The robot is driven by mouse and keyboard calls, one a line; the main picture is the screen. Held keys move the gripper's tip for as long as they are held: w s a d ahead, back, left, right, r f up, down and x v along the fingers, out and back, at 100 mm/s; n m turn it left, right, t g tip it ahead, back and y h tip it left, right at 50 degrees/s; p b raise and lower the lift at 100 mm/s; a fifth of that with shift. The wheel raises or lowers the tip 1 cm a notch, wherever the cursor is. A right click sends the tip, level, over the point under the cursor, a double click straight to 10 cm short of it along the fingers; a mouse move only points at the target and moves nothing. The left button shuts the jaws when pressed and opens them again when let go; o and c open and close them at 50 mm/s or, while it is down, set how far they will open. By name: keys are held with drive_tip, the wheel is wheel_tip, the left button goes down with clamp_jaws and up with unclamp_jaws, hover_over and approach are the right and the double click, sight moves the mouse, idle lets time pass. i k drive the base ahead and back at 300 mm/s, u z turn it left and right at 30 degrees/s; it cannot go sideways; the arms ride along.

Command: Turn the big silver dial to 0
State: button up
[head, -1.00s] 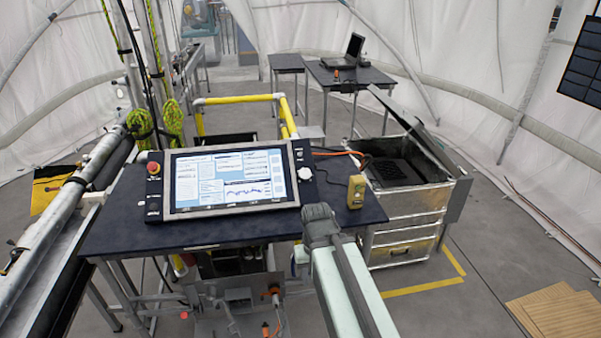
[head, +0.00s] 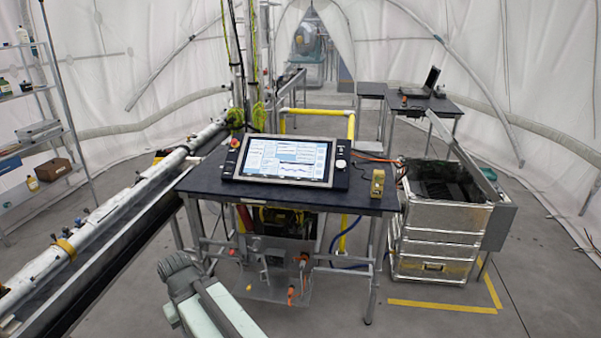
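A round, pale silver dial (head: 341,164) sits on the dark strip at the right side of the console (head: 287,160). The console has a lit screen and lies tilted on the dark blue table (head: 215,180). The dial is small in the head view, and I cannot read its setting or any marks. My gripper (head: 172,266) is at the lower left, in front of the table and well apart from the dial. I see it from behind, and its fingers cannot be made out.
A yellow handheld box (head: 377,183) stands on the table's right end. A silver drawer case (head: 436,240) with an open lid is right of the table. A long metal rail (head: 100,220) runs along the left. Grey floor is open in front.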

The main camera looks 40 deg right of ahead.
sight(341, 164)
drive_tip(key=u, duration=0.35)
drive_tip(key=i, duration=2.15)
drive_tip(key=z, duration=1.15)
drive_tip(key=i, duration=1.3)
drive_tip(key=z, duration=0.65)
drive_tip(key=k, duration=0.55)
drive_tip(key=z, duration=0.35)
drive_tip(key=i, duration=0.55)
drive_tip(key=u, duration=0.05)
